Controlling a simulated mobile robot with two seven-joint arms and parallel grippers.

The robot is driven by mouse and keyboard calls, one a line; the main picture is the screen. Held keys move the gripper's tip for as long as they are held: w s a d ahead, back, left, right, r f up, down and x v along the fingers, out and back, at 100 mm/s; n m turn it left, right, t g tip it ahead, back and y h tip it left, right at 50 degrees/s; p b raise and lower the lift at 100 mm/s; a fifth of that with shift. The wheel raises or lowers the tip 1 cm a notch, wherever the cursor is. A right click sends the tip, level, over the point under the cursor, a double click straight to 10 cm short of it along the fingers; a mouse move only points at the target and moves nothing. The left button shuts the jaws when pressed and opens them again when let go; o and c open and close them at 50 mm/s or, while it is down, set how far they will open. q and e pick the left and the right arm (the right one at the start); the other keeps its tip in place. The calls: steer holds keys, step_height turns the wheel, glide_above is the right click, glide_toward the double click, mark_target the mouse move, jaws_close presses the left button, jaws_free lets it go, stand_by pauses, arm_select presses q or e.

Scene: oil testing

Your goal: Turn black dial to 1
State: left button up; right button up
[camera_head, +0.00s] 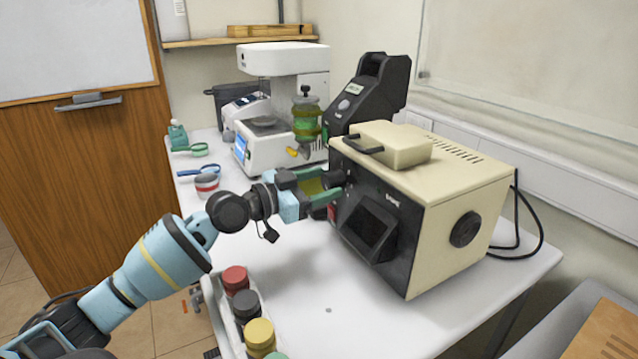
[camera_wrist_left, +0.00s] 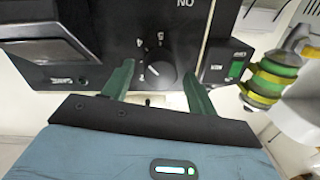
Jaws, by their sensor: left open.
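The beige machine (camera_head: 455,205) has a black front panel that carries the black dial. In the left wrist view the black dial (camera_wrist_left: 161,75) is a round knob with small pale numbers around it and a light pointer mark. The number the pointer marks is not clear. My left gripper (camera_head: 332,188) is at the upper left of the panel and largely hides the dial in the head view. In the left wrist view its green fingers (camera_wrist_left: 157,76) are open, one on each side of the dial, with visible gaps. My right gripper is not in view.
A dark screen (camera_head: 370,228) sits on the panel beside the dial. A tray (camera_head: 222,318) of coloured-lid jars stands at the table's front edge. A white instrument (camera_head: 284,60) and a green jar (camera_head: 306,115) stand behind. The table in front of the machine is clear.

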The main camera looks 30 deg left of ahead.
arm_select(q)
steer(key=c, duration=1)
